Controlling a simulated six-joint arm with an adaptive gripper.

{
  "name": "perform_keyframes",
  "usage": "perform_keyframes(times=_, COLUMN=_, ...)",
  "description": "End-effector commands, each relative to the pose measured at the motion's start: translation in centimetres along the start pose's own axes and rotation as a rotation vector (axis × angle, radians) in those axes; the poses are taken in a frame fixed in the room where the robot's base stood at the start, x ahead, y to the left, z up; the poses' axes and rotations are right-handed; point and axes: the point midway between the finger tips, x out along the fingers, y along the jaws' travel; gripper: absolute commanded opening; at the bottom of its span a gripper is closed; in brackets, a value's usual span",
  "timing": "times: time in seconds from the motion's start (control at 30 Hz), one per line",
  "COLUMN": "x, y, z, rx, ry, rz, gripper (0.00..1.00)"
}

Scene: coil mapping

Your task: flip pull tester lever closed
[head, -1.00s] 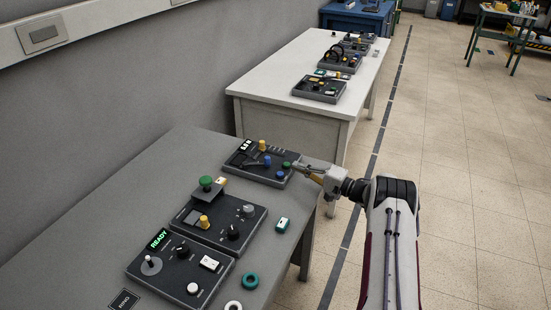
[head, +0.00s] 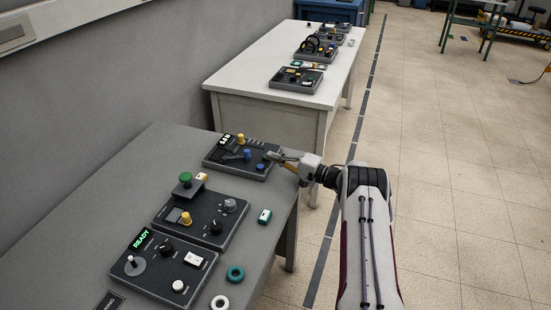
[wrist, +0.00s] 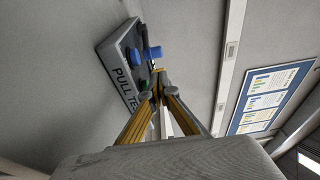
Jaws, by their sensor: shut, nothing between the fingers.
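The pull tester (head: 213,158) is the dark panel at the far end of the grey table, with a lit display, a yellow knob, a dark lever arm and blue and green parts. In the wrist view its tilted case (wrist: 107,54) shows the cut-off label "PULL TE". A blue cylindrical grip (wrist: 154,53), apparently the lever's, stands just beyond my fingertips; contact is unclear. A round blue part (wrist: 134,58) and a green part (wrist: 142,86) sit beside it. My gripper (head: 271,156) is shut and empty at the panel's right edge; its fingertips meet in the wrist view (wrist: 159,72).
Two more panels, one with a green mushroom button (head: 185,178) and one reading READY (head: 143,238), stand nearer on the grey table (head: 75,235). A small green-white block (head: 264,216) and two rings lie along its right side. A white table (head: 250,85) stands behind.

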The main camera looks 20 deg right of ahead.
Motion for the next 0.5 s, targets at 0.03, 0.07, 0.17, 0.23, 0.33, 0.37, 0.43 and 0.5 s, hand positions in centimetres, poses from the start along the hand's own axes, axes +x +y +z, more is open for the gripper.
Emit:
perform_keyframes(times=0.03, x=0.7, y=0.0, z=0.1, rx=-0.001, ry=-0.003, rz=-0.001, gripper=0.0)
perform_keyframes(times=0.07, x=1.0, y=0.0, z=0.1, rx=-0.001, ry=-0.003, rz=-0.001, gripper=0.0)
perform_keyframes(times=0.17, x=2.2, y=0.1, z=0.1, rx=-0.001, ry=-0.003, rz=0.001, gripper=0.0)
perform_keyframes(times=0.23, x=3.2, y=0.0, z=0.2, rx=-0.001, ry=-0.004, rz=-0.001, gripper=0.0)
perform_keyframes(times=0.33, x=4.1, y=0.0, z=0.1, rx=-0.001, ry=-0.002, rz=0.0, gripper=0.0)
perform_keyframes(times=0.37, x=4.5, y=0.0, z=0.1, rx=-0.001, ry=-0.002, rz=0.0, gripper=0.0)
perform_keyframes(times=0.43, x=5.2, y=0.0, z=0.2, rx=-0.001, ry=-0.003, rz=-0.001, gripper=0.0)
perform_keyframes(times=0.5, x=5.8, y=0.0, z=0.1, rx=0.0, ry=-0.002, rz=-0.001, gripper=0.0)
